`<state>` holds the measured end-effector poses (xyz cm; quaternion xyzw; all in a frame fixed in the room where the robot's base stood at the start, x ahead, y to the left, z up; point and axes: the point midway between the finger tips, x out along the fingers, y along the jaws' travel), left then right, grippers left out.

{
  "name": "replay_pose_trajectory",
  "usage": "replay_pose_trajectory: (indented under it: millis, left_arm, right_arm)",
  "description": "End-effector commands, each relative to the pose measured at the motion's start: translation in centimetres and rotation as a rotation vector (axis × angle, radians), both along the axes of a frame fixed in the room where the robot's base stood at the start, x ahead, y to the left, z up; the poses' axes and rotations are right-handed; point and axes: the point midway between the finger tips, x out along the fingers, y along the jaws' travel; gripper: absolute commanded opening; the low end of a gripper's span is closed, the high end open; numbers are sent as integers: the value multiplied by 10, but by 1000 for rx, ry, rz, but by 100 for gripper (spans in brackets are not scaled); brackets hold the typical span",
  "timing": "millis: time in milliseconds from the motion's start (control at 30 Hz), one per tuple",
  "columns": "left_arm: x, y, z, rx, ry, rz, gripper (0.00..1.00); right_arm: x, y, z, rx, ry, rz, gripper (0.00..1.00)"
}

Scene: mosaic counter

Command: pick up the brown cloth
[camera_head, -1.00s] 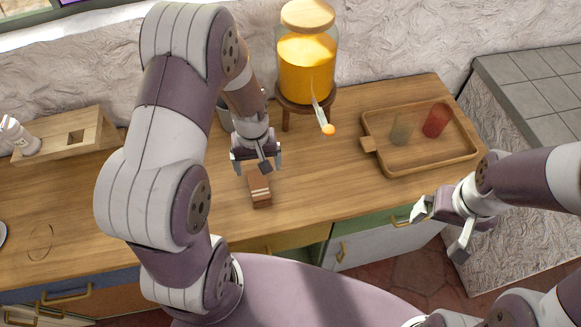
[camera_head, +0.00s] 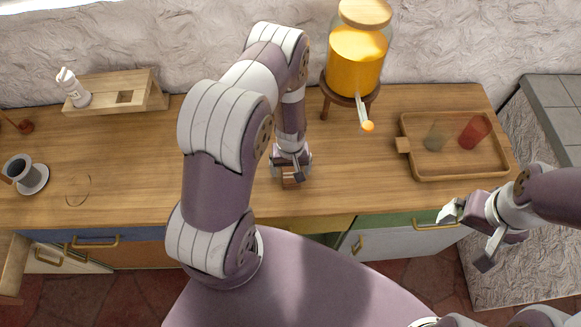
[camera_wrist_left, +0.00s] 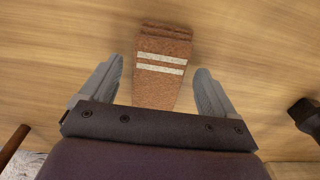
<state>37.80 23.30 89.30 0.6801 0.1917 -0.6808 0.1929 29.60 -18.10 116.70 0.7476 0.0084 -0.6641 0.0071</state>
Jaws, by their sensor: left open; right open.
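The brown cloth (camera_wrist_left: 161,82) is a small folded stack with two pale stripes, lying on the wooden counter. In the head view the cloth (camera_head: 291,182) shows only in part below my left gripper (camera_head: 291,168), which hides the rest. My left gripper is open above it. In the left wrist view its two fingers (camera_wrist_left: 155,90) stand on either side of the cloth, with gaps between them and it; I cannot tell how far above the counter the tips are. My right gripper (camera_head: 468,238) is open and empty near the counter's front edge at the right.
A juice dispenser (camera_head: 356,62) on a wooden stand is behind and right of my left gripper. A wooden tray (camera_head: 462,173) with two cups is at the right. A wooden rack (camera_head: 145,92) and a grey cup (camera_head: 21,170) are at the left. An open drawer (camera_head: 12,265) juts out at the left.

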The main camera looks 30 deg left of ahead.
Motion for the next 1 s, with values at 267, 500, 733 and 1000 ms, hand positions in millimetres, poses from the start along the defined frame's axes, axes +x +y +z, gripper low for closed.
replay_pose_trajectory:
  millis: [267,500,733,1000]
  left_arm:
    - [0,0,0,0,0,-1,31]
    - [0,0,1,0,0,-1,29]
    - [2,0,13,0,-4,-1,29]
    - [-19,-20,56,0,-2,-7,29]
  right_arm:
    - [0,0,-1,0,0,0,100]
    - [0,0,-1,0,0,0,100]
    - [0,0,-6,0,0,0,100]
    - [0,0,-21,0,0,0,100]
